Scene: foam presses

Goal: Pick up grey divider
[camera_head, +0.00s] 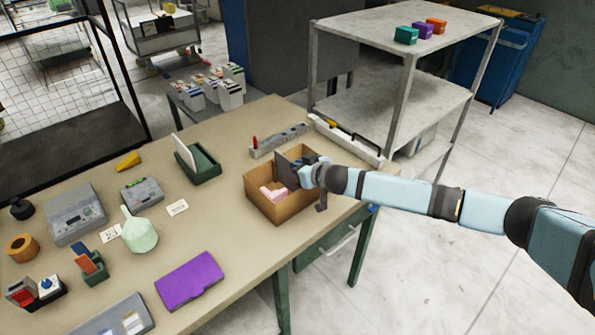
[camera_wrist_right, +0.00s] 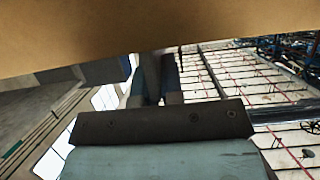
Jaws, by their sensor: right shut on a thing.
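The grey divider (camera_head: 285,168) shows as a dark grey upright panel at the back of an open cardboard box (camera_head: 275,213). My right gripper (camera_head: 305,166) is over the box's right side, beside the divider, and shut on it. The gripper hides the divider's right end. In the right wrist view, my right fingers (camera_wrist_right: 155,75) reach toward a plain brown surface across the top, and a narrow grey strip shows between them. My left gripper is out of view.
Pink pieces (camera_head: 272,192) lie in the box. A grey rail (camera_head: 278,140) and a white tray (camera_head: 345,140) lie behind it. A purple case (camera_head: 189,281) lies in front to the left. A metal shelf cart (camera_head: 395,40) stands beyond the table's far right edge.

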